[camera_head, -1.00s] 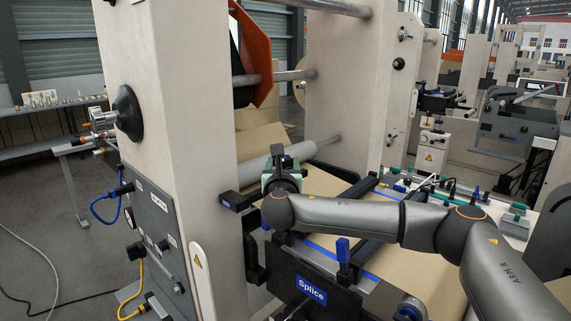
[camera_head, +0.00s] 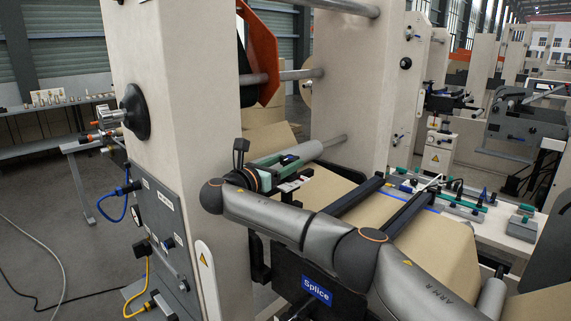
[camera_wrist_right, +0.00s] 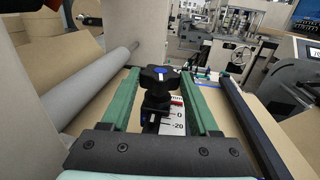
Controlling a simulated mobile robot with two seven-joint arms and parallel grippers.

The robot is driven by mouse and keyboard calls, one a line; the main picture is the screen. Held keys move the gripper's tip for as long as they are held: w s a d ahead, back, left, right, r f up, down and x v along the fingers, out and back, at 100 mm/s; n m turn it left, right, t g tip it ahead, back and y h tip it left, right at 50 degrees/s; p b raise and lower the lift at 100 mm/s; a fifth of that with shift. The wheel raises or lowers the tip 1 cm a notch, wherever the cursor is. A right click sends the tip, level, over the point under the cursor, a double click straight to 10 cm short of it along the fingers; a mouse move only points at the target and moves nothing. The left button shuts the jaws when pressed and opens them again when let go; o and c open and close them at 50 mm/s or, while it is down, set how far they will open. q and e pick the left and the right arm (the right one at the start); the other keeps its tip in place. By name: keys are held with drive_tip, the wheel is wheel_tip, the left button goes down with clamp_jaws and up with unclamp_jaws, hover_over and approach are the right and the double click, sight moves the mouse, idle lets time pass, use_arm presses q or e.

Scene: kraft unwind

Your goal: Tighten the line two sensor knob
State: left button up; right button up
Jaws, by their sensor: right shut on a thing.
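The sensor knob (camera_wrist_right: 160,82) is a black, lobed knob with a blue cap, seen in the right wrist view. It stands on a black post beside a white scale (camera_wrist_right: 178,117) marked 0 and -20. My right gripper (camera_head: 294,162) has long green fingers, one on each side of the knob in the wrist view (camera_wrist_right: 161,76). It is shut on the knob. In the head view the gripper reaches right over the brown web, and the knob is mostly hidden among the fingers. No line number shows near the knob. My left gripper is not in view.
A grey roller (camera_wrist_right: 88,88) runs left of the gripper. Dark crossbars (camera_head: 354,197) span the brown web (camera_head: 445,238) to the right. A bench with tools (camera_head: 520,226) lies beyond.

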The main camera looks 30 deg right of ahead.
drive_tip(key=shift+w+a+r+h, duration=0.1)
drive_tip(key=shift+r+h, duration=0.2)
drive_tip(key=shift+r, duration=0.15)
drive_tip(key=o, duration=1.1)
drive_tip(key=shift+o, duration=1)
drive_tip(key=shift+a, duration=0.1)
drive_tip(key=shift+o, duration=0.3)
drive_tip(key=shift+f, duration=0.15)
drive_tip(key=b+v, duration=0.2)
drive_tip(key=v, duration=1)
drive_tip(key=shift+a+b, duration=0.2)
drive_tip(key=shift+b, duration=0.15)
